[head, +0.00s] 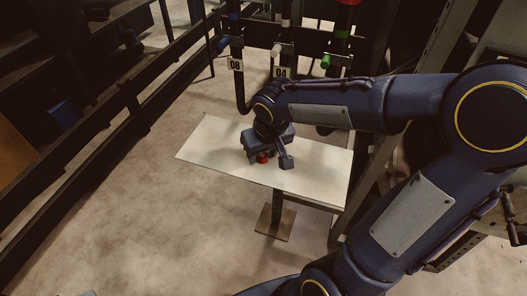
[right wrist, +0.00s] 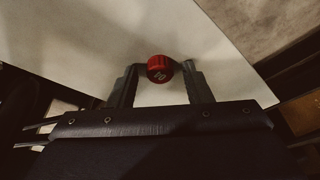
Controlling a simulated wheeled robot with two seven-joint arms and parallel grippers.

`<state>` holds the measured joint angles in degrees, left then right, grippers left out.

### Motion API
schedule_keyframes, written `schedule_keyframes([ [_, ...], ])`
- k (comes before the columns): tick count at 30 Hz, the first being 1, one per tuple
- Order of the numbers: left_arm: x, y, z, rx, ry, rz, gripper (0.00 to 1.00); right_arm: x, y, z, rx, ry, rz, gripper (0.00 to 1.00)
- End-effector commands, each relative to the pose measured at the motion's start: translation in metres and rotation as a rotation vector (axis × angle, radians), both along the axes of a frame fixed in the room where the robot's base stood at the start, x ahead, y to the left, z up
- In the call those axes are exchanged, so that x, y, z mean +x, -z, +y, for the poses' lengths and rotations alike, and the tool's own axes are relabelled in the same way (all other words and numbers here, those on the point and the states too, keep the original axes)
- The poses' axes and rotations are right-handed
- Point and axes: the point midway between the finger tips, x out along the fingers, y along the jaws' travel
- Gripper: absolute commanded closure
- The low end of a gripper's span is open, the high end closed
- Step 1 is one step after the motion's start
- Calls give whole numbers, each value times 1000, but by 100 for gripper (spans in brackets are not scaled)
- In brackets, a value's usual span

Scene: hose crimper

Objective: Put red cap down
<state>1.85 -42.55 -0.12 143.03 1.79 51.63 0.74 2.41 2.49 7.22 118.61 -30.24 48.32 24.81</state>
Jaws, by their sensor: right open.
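The red cap (head: 263,158) is at the white table (head: 215,150), partly hidden by my right gripper in the head view. In the right wrist view the red cap (right wrist: 160,68) shows its round top with pale marks, over the white surface. My right gripper (head: 270,161) is low over the middle of the table. In the wrist view its two open fingers (right wrist: 160,76) stand on either side of the cap, near their tips. I cannot tell whether either finger touches it. My left gripper is not in view.
Behind the table stands a rack with hoses, number tags 08 (head: 235,64) and 04 (head: 281,72), and blue, white and green fittings. A dark railing (head: 110,110) runs along the left. The table's left part is bare.

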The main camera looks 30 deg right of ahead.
Motion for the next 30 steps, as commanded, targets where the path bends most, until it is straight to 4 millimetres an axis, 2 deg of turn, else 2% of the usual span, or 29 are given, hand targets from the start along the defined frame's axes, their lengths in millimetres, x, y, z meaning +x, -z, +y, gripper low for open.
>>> schedule_keyframes([
  [4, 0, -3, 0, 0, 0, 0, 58, 0, -4, 0, 0, 0, 0, 55],
  [8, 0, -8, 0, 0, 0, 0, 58, -3, -17, 0, 0, 1, -3, 55],
  [15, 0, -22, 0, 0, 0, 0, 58, -16, -68, 1, 0, 0, -5, 55],
  [21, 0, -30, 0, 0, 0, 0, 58, -26, -103, 2, 0, 0, -4, 55],
  [26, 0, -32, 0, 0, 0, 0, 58, -32, -116, 3, 2, -1, -2, 55],
  [29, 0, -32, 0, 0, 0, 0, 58, -46, -117, 2, 28, 1, -12, 55],
  [30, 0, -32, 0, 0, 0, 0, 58, -58, -115, 2, 49, 0, -21, 55],
])
